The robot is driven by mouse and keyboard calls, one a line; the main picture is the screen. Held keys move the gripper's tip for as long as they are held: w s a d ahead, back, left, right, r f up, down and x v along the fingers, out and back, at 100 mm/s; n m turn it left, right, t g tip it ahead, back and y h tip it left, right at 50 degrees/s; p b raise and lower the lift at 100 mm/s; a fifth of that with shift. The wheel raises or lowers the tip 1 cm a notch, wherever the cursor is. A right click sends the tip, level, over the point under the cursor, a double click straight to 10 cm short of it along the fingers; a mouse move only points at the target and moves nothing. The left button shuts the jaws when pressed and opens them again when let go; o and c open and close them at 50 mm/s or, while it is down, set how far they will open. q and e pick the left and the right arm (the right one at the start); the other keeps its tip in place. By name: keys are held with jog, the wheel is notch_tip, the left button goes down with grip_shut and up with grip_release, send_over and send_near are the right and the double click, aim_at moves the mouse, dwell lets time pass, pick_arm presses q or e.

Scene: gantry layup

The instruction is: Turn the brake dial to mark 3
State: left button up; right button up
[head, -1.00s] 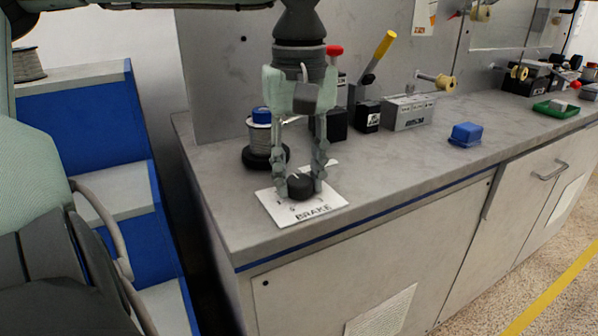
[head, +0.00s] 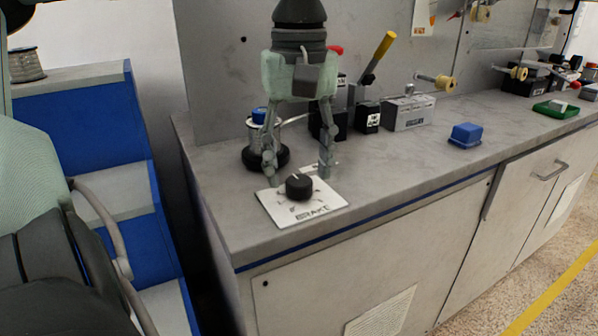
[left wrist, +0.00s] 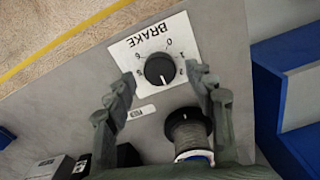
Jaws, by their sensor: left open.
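The black brake dial (head: 299,187) sits on a white plate (head: 325,203) lettered BRAKE at the near left end of the bench. My left gripper (head: 297,172) is open above the dial, with its fingers spread to either side and clear of it. In the left wrist view, the dial (left wrist: 160,69) lies between the open fingers (left wrist: 161,73). Its white line points away from the word BRAKE, beyond the 2; I cannot read a numeral at its tip. The marks 0, 1 and 2 show on the plate. My right gripper is not in view.
A spool with a blue top (head: 259,117) stands on a black base just behind the plate. Levers on black blocks (head: 367,116), a grey box (head: 408,113) and a blue box (head: 465,134) stand along the bench (head: 400,165). Blue-sided steps (head: 80,120) are at left.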

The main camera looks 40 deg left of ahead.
aim_at(299, 180)
pick_arm(q)
notch_tip(299, 180, up, 10)
jog(key=shift+r, duration=0.15)
dwell(0.7)
